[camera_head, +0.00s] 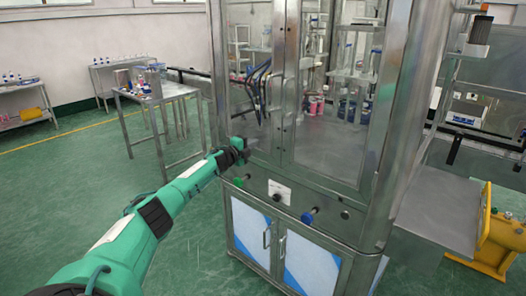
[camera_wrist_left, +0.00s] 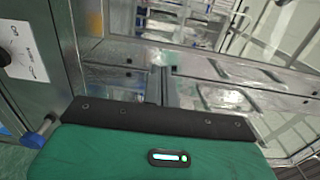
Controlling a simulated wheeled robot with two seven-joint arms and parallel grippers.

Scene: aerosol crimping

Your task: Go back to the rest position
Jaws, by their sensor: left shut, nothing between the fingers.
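My left arm reaches in from the lower left of the head view. My right gripper is not in view.
A white control panel (camera_head: 280,193) and a blue knob (camera_head: 309,216) sit on the cabinet front, below its glass doors (camera_head: 330,100). A steel table (camera_head: 165,97) stands behind my arm. A yellow machine (camera_head: 497,240) is at the right. Green floor is clear at the left.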

